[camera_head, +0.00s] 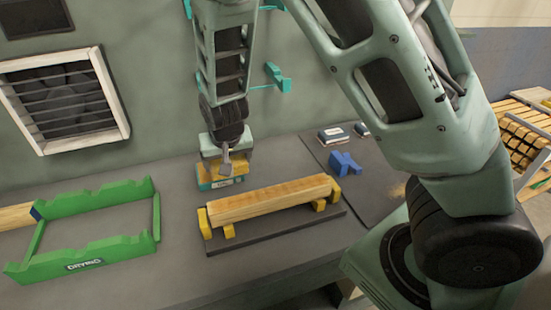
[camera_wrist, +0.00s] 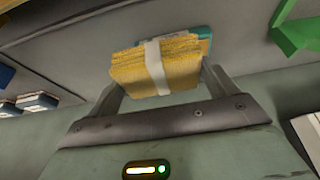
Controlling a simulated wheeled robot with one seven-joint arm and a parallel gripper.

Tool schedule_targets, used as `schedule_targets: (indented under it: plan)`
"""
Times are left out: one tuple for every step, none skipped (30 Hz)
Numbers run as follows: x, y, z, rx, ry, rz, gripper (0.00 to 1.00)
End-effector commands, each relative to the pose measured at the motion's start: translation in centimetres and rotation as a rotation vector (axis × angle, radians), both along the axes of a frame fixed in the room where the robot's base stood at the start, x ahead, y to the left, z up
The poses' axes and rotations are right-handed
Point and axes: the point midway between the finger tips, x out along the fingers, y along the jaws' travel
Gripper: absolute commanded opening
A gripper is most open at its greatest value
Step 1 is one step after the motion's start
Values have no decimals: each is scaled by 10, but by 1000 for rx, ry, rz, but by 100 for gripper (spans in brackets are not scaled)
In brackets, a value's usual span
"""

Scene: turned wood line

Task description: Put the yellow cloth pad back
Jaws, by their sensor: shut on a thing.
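The yellow cloth pad (camera_wrist: 128,73) is a folded stack with a white band around its middle. My gripper (camera_wrist: 163,84) is shut on it, with a finger at each side. In the head view my gripper (camera_head: 226,158) points down over a small teal holder (camera_head: 205,185) with a pale label, on the grey bench by the wall. The pad (camera_head: 208,172) shows there as a yellow patch, partly hidden by the gripper. It is at the holder's top; I cannot tell whether it rests in it. A teal edge (camera_wrist: 202,32) also shows behind the pad in the wrist view.
A turned wood blank (camera_head: 270,200) lies on yellow supports just right and in front. A green rack (camera_head: 85,255) marked DRYING stands at left. A blue clamp-like part (camera_head: 344,163) and small boxes (camera_head: 333,135) are at right. Teal wall hooks (camera_head: 278,77) are behind.

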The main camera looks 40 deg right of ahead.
Motion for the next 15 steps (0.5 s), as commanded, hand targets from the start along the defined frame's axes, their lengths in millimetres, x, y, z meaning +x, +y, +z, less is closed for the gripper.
schedule_targets:
  plan:
    - [1,-10,1,1,-1,-9,67]
    - [2,-16,1,2,-1,-10,67]
    - [2,-23,1,2,-1,-10,67]
    - [3,-30,1,1,0,-11,67]
    - [4,-35,1,1,1,-9,67]
    - [5,-43,1,1,0,-10,67]
    - [5,-48,1,2,-1,-10,67]
    - [6,-53,1,2,0,-9,67]
    - [7,-61,1,1,0,-10,67]
    - [7,-66,1,2,1,-9,67]
    - [8,-71,1,1,1,-9,67]
    - [9,-78,1,2,1,-9,67]
    - [9,-84,1,2,0,-9,67]
    - [10,-89,1,1,0,-9,67]
    - [11,-96,1,2,0,-9,67]
